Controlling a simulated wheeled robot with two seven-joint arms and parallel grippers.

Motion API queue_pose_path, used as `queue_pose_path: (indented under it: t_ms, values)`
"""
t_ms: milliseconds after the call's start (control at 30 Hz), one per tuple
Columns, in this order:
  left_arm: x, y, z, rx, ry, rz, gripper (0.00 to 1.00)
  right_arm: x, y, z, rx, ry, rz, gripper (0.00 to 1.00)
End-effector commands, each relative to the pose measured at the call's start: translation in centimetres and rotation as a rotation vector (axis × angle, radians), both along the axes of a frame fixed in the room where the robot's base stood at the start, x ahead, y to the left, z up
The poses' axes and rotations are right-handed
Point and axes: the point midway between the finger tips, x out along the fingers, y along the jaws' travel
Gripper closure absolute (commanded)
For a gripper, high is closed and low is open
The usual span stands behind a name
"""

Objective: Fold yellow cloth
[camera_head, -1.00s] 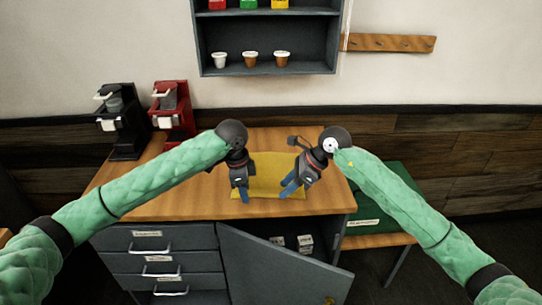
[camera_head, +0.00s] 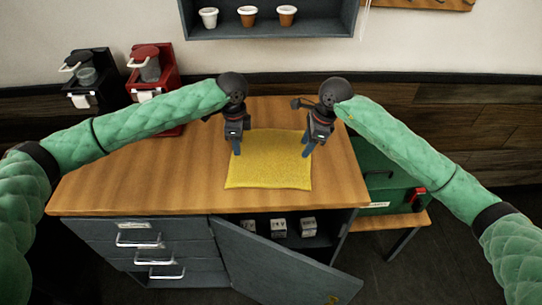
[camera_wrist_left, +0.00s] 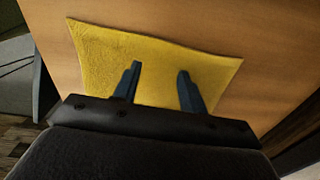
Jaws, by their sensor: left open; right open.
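The yellow cloth (camera_head: 268,172) lies flat and spread out on the wooden counter, near its front edge. It also shows in the left wrist view (camera_wrist_left: 150,60), beyond the fingers. My left gripper (camera_head: 236,152) points down over the cloth's far left part, open and empty. Its two blue fingers show apart in the left wrist view (camera_wrist_left: 158,82). My right gripper (camera_head: 307,151) points down by the cloth's far right part, open and empty. I cannot tell whether the fingertips touch the cloth.
A cabinet door (camera_head: 280,265) hangs open below. A green case (camera_head: 390,185) sits at the right. The counter left of the cloth is clear.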

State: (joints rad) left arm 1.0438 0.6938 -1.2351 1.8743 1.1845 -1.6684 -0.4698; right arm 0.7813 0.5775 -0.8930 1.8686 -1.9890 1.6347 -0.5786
Motion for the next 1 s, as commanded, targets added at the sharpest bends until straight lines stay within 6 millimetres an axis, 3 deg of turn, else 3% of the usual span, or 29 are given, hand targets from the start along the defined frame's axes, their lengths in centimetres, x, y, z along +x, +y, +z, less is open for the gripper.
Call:
queue_pose_path:
  t_ms: [100, 300, 900, 1000]
  values:
    - [0.1, 0.0, -1.7, 0.000, 0.002, 0.000, 0.58, 0.1, 0.0, -1.7, 0.000, 0.003, -0.002, 0.58]
    - [0.0, 0.0, -3.0, 0.000, 0.001, 0.000, 0.58, 0.0, 0.0, -3.0, 0.000, 0.002, 0.000, 0.58]
    - [0.0, 0.0, -3.9, 0.000, 0.001, 0.000, 0.58, 0.0, 0.0, -3.9, 0.000, 0.001, -0.001, 0.58]
    - [0.0, 0.0, -3.7, 0.000, 0.001, 0.000, 0.68, 0.0, 0.0, -3.7, 0.000, 0.002, -0.002, 0.68]
